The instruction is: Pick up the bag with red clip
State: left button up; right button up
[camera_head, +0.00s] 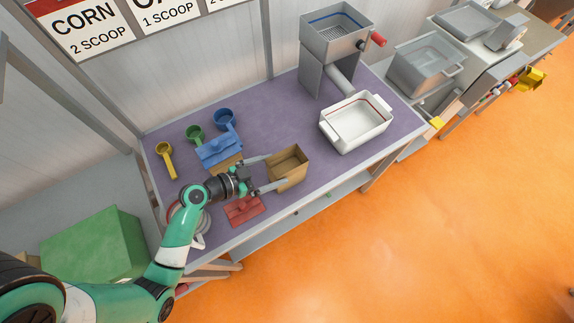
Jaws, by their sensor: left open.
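My right gripper is out of view.
Yellow (166,168), green (195,133) and blue (225,119) scoops lie at the back left. A white tray (356,138) stands right, below a grey metal hopper (318,65). A round pot (176,217) is partly hidden by my left arm. The table's middle is clear.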

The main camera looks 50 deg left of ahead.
aim_at(301, 155)
pick_arm(q)
jog(key=b+x, duration=0.1)
jog(key=x, duration=0.4)
jog(key=shift+w+d+f, duration=0.1)
jog(key=shift+w+f, duration=0.1)
jog(key=shift+w, duration=0.1)
jog(key=c, duration=1.3)
jog(key=shift+o, duration=0.2)
jog(key=shift+r, duration=0.15)
notch_tip(301, 155, up, 3)
jog(key=shift+r+p, duration=0.15)
jog(key=shift+p, duration=0.6)
jog(key=s+d+r+p, duration=0.4)
jog(key=s+d+r, duration=0.5)
jog(key=s, duration=0.1)
jog(key=shift+s+r, duration=0.3)
jog(key=shift+s, duration=0.1)
